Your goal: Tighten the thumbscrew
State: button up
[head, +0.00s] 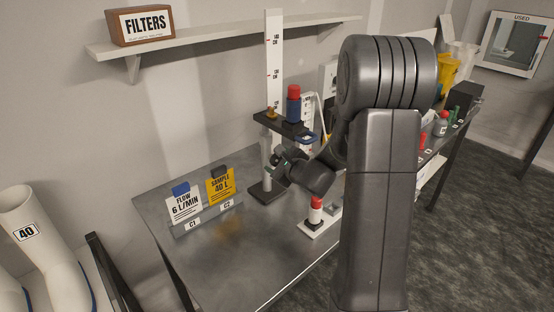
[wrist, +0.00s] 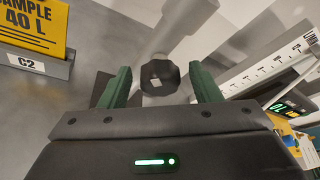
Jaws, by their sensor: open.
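A dark, lobed thumbscrew (wrist: 160,80) with a small pale square on its face shows in the wrist view, in front of a grey post (wrist: 172,32). My gripper (wrist: 159,70) is open, with one green finger on each side of the thumbscrew. There are visible gaps between the thumbscrew and both fingers. In the head view my gripper (head: 282,162) is beside the tall white graduated stand (head: 273,60), below its dark shelf. I cannot make out the thumbscrew in the head view; my gripper and arm are in front of that area.
A red-topped white cylinder (head: 316,210) stands nearby. The front bench is clear.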

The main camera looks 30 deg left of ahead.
jog(key=shift+a+f, duration=0.1)
jog(key=shift+a, duration=0.1)
jog(key=c, duration=1)
jog(key=shift+r+p, duration=0.2)
jog(key=shift+p, duration=0.4)
jog(key=shift+w+f+m+g+p, duration=0.1)
jog(key=shift+m+g+p, duration=0.3)
jog(key=shift+m, duration=0.1)
jog(key=o, duration=1)
